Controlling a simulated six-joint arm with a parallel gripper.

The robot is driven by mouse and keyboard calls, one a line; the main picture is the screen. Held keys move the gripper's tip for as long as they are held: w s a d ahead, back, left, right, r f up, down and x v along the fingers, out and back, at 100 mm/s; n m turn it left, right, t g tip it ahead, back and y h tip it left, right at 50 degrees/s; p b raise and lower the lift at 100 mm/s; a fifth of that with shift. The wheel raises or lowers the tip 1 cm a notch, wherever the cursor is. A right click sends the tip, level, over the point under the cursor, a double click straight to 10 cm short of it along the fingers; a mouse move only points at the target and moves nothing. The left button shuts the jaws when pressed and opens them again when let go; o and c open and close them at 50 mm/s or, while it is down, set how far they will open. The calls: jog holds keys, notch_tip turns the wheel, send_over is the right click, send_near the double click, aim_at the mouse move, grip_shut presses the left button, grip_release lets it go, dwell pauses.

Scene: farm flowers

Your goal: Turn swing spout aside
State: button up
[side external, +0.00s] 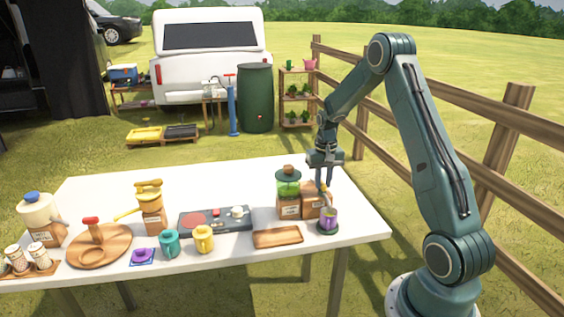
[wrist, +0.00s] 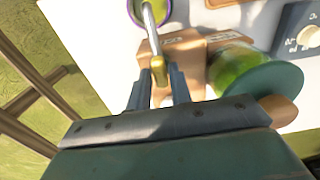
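The swing spout (wrist: 150,22) is a thin silver tube with a brass end piece. It rises from a wooden block (side external: 311,198) at the table's right, and its outlet reaches over a purple cup (side external: 328,219) on a dark round base. The cup's rim also shows at the top of the wrist view (wrist: 166,14). My gripper (wrist: 162,78) points down over the block. Its two fingers stand apart, one on each side of the brass piece, with narrow gaps visible. Whether a finger touches it is hard to tell. A green-filled glass jar (side external: 288,186) stands close beside the block.
A wooden tray (side external: 278,238) lies in front of the block. A dark hob panel (side external: 215,219) is left of it, with yellow (side external: 204,239) and teal (side external: 169,243) mugs in front. The white table (side external: 351,222) is clear at its right edge, near a wooden fence (side external: 517,110).

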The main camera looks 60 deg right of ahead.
grip_shut()
jog(key=shift+n, duration=0.4)
jog(key=n, duration=0.7)
jog(key=shift+n, duration=0.4)
jog(key=n, duration=0.4)
jog(key=shift+n, duration=0.3)
jog(key=n, duration=0.4)
jog(key=shift+n, duration=0.4)
jog(key=shift+o, duration=2.1)
grip_release()
